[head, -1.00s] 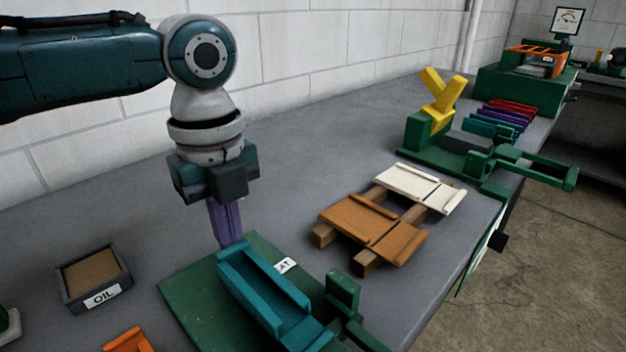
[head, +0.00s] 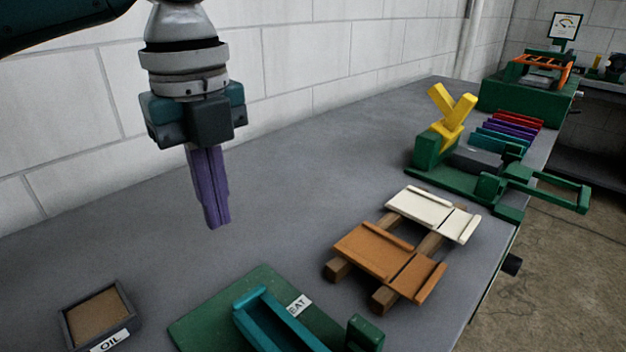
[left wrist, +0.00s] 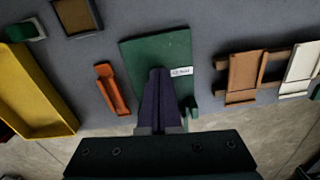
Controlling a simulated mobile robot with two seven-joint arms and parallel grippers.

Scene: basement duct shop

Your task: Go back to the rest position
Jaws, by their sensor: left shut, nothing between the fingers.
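My left gripper (head: 215,222) hangs over the bench in the head view, its purple fingers pointing down and closed together with nothing between them. It is above and behind the green fixture plate (head: 200,325), clear of it. A teal channel piece (head: 270,325) lies on that plate in the head view. In the left wrist view the gripper (left wrist: 158,75) shows over the green plate (left wrist: 135,55), and its fingers hide part of what lies there. My right gripper is in neither view.
A box labelled OIL (head: 72,325) stands at lower left. Brown (head: 375,250) and white (head: 430,212) panels rest on wooden bars (head: 338,270). A green fixture with a yellow V piece (head: 452,108) stands farther back. The bench middle (head: 300,190) is clear. An orange piece (left wrist: 112,90) and yellow tray (left wrist: 35,95) show in the wrist view.

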